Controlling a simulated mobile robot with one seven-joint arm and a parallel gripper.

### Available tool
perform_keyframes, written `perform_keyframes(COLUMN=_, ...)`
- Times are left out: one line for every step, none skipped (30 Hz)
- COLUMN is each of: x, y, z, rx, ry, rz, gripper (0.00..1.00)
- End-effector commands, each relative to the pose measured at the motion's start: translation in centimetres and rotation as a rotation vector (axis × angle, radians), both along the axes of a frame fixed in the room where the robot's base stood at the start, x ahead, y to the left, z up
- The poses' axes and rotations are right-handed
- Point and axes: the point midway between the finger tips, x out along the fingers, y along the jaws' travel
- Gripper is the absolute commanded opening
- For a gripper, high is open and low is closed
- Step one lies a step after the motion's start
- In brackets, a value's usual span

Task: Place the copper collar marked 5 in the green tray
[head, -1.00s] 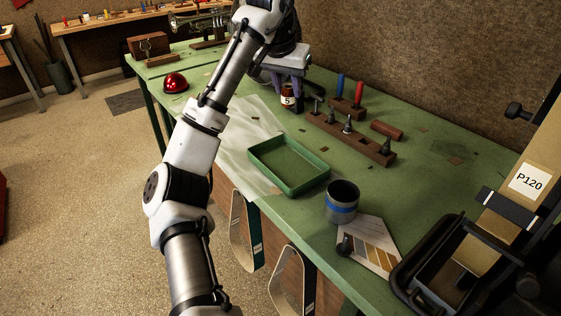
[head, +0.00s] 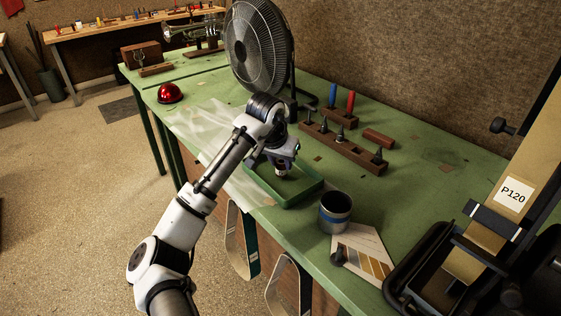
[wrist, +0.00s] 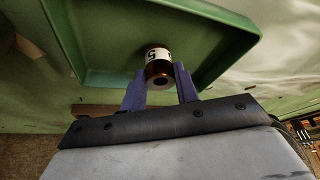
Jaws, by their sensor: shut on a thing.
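The copper collar (wrist: 158,68) shows in the wrist view, with a white label carrying a dark mark that looks like a 5. My gripper (wrist: 160,84) is shut on it, with one purple finger on each side. The green tray (wrist: 215,72) lies beyond the collar in that view. In the head view my gripper (head: 282,172) is low over the inside of the green tray (head: 302,197). The collar is mostly hidden there by the gripper. I cannot tell whether it touches the tray floor.
A dark cup with a blue band (head: 335,212) stands right of the tray. A wooden rack with dark pegs (head: 345,148) and a large fan (head: 259,48) stand behind. A red dome (head: 170,93) sits at the left. The green bench right of the rack is mostly clear.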

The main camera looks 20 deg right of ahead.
Motion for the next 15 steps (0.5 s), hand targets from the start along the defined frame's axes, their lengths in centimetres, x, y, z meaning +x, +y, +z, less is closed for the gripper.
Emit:
perform_keyframes(x=-0.01, y=0.09, z=-0.52, rx=0.000, ry=0.001, rz=0.001, gripper=0.04)
perform_keyframes(x=0.00, y=0.07, z=-0.72, rx=-0.001, ry=0.000, rz=0.001, gripper=0.04)
perform_keyframes(x=0.01, y=0.04, z=-0.86, rx=-0.001, ry=-0.001, rz=0.000, gripper=0.04)
perform_keyframes(x=0.01, y=0.03, z=-0.89, rx=-0.001, ry=-0.002, rz=0.000, gripper=0.04)
perform_keyframes(x=0.01, y=0.01, z=-0.89, rx=-0.001, ry=-0.002, rz=0.000, gripper=0.04)
perform_keyframes(x=0.02, y=0.01, z=-0.87, rx=-0.001, ry=-0.002, rz=0.000, gripper=0.04)
perform_keyframes(x=0.02, y=0.01, z=-0.87, rx=-0.001, ry=-0.002, rz=0.000, gripper=0.04)
perform_keyframes(x=0.02, y=0.01, z=-0.87, rx=-0.001, ry=-0.002, rz=0.000, gripper=0.04)
perform_keyframes(x=0.01, y=0.01, z=-0.89, rx=-0.001, ry=-0.002, rz=0.000, gripper=0.04)
perform_keyframes(x=0.01, y=0.01, z=-0.94, rx=-0.001, ry=-0.001, rz=0.000, gripper=0.04)
perform_keyframes(x=0.01, y=0.00, z=-1.03, rx=-0.001, ry=-0.001, rz=0.000, gripper=0.04)
perform_keyframes(x=0.00, y=0.00, z=-1.17, rx=-0.001, ry=-0.001, rz=0.000, gripper=0.04)
perform_keyframes(x=0.01, y=0.01, z=-1.28, rx=-0.001, ry=-0.001, rz=0.000, gripper=0.04)
perform_keyframes(x=0.00, y=0.01, z=-1.26, rx=0.000, ry=-0.001, rz=0.000, gripper=0.33)
perform_keyframes(x=0.01, y=0.01, z=-1.22, rx=0.000, ry=-0.001, rz=0.000, gripper=0.38)
